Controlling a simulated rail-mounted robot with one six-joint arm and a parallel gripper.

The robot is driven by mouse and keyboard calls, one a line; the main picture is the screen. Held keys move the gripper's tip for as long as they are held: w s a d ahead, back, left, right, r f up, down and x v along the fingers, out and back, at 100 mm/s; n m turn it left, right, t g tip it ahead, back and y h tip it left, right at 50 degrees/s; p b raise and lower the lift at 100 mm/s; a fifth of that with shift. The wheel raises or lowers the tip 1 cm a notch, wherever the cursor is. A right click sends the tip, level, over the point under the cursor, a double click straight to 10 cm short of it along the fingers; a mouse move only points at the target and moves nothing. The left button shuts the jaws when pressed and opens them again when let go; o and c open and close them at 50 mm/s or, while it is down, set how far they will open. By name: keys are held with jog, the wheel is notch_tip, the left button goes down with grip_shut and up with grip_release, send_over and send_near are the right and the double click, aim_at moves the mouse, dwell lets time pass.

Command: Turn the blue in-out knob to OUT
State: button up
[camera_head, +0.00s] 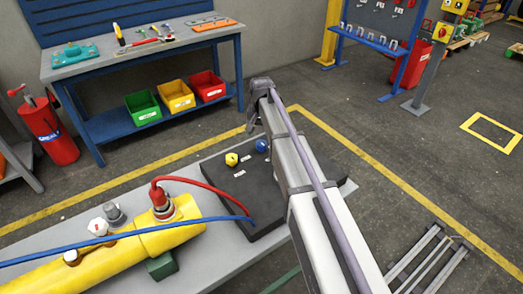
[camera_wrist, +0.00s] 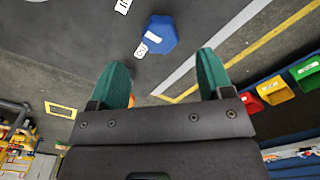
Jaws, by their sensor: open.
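The blue knob (camera_head: 262,146) stands on the dark panel (camera_head: 262,212), to the right of a yellow knob (camera_head: 231,159). In the wrist view the blue knob (camera_wrist: 163,30) lies beyond my fingertips, nearer the middle of the gap. I cannot read the labels surely. My gripper (camera_wrist: 160,70), with green fingers, is open and empty, apart from the knob. In the head view my gripper (camera_head: 253,120) is dark and partly hidden by my arm.
A red hose (camera_head: 160,181) and a blue hose (camera_head: 130,237) run to the panel beside a yellow cylinder (camera_head: 130,245). The panel rests on a grey table (camera_head: 150,195). A blue workbench (camera_head: 150,55) with coloured bins stands behind. The floor between is open.

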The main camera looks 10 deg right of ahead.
aim_at(261, 143)
notch_tip(261, 143, down, 6)
jog(key=b, duration=0.4)
jog(key=shift+f, duration=0.15)
jog(key=shift+c, duration=0.4)
jog(key=c, duration=0.8)
jog(key=shift+c, duration=0.2)
